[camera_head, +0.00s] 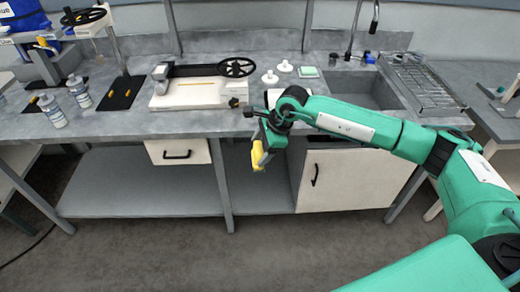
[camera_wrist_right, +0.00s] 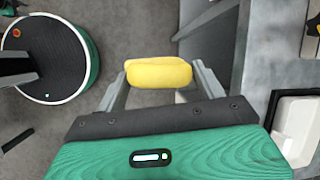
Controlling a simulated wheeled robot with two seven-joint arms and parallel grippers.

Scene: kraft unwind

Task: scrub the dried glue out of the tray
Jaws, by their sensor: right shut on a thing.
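My right gripper (camera_head: 261,151) is shut on a yellow sponge (camera_head: 258,156). It holds the sponge in the air in front of the counter's front edge, below the counter top. In the right wrist view the sponge (camera_wrist_right: 158,72) sits between the two fingers of the gripper (camera_wrist_right: 160,80). Glue cannot be made out. My left gripper is out of view.
A sink (camera_head: 362,90) and wire rack (camera_head: 420,82) are at right. White bottles (camera_head: 78,91) stand at left.

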